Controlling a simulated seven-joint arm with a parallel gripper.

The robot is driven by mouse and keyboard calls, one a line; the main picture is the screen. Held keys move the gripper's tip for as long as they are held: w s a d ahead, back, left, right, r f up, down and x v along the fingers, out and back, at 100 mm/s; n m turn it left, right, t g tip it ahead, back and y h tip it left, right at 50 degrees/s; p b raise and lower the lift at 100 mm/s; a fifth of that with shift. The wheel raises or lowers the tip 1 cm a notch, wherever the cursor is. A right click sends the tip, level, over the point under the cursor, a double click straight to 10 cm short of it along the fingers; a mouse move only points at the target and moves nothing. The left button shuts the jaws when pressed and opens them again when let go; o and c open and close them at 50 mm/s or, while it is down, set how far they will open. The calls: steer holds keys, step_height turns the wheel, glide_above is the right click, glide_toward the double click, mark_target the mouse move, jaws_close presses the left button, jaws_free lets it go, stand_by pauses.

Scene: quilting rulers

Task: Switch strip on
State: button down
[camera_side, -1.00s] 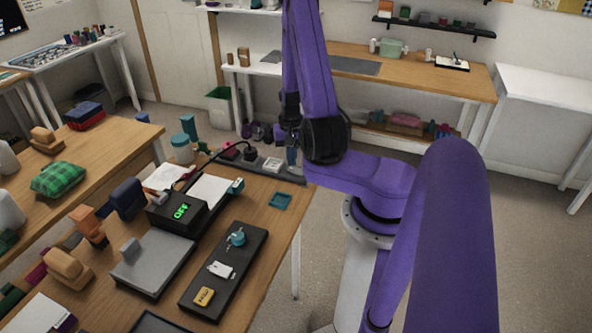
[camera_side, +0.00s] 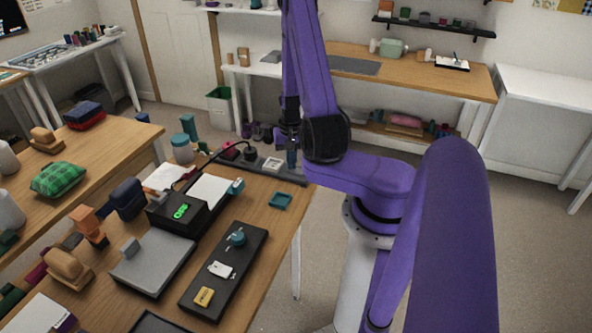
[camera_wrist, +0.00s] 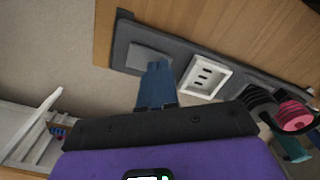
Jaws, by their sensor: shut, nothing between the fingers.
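The dark grey power strip (camera_side: 293,179) lies along the back right edge of the wooden table. In the wrist view the strip (camera_wrist: 235,76) carries a flat grey rocker switch (camera_wrist: 147,59), a white socket (camera_wrist: 209,75) and a black plug (camera_wrist: 257,98). My gripper (camera_wrist: 158,63) has its blue fingers shut and empty. The fingertips overlap the right part of the rocker in the wrist view; whether they press on it I cannot tell. In the side view my gripper (camera_side: 291,158) is low over the strip's right end.
A black box (camera_side: 172,219) with green lettering, too small to read surely, stands on the table with a cable to the plug. A black tray (camera_side: 239,267) with small items and a teal dish (camera_side: 280,201) lie nearer. A pink-red round thing (camera_wrist: 296,117) is beside the plug.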

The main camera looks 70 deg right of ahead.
steer(key=shift+f, duration=0.25)
steer(key=shift+r, duration=3.55)
